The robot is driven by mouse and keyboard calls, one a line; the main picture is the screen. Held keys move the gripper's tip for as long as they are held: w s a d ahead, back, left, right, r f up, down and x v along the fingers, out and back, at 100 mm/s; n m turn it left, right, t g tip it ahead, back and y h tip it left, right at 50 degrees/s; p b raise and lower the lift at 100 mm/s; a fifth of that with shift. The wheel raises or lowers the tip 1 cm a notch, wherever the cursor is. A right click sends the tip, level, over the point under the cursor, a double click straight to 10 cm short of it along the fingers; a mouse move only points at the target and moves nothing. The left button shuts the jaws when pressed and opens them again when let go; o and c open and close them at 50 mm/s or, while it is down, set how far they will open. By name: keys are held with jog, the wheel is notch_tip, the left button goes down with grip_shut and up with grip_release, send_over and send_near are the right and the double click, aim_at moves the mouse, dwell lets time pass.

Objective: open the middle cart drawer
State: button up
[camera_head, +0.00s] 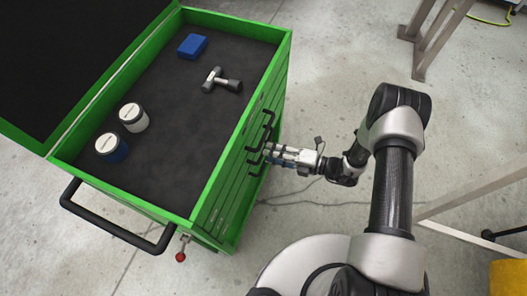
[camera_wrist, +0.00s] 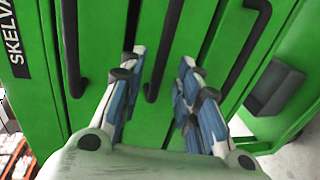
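The green cart (camera_head: 205,213) stands at the left of the head view, with its drawer fronts facing my arm. The drawers look shut. Three black bar handles show in the wrist view: one at the left (camera_wrist: 70,50), the middle handle (camera_wrist: 168,40) and one at the right (camera_wrist: 246,50). My gripper (camera_head: 270,152) is at the cart's drawer side, by the handles. In the wrist view my gripper (camera_wrist: 161,62) is open, its fingers on either side of the middle handle. Whether either finger touches the handle I cannot tell.
On the cart's black top are a blue box (camera_head: 192,46), a grey T-shaped tool (camera_head: 221,81) and two white-lidded jars (camera_head: 133,117) (camera_head: 110,148). A black push handle (camera_head: 115,232) juts from the near end.

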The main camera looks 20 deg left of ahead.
jog(key=shift+x, duration=2)
jog(key=shift+c, duration=0.3)
grip_shut()
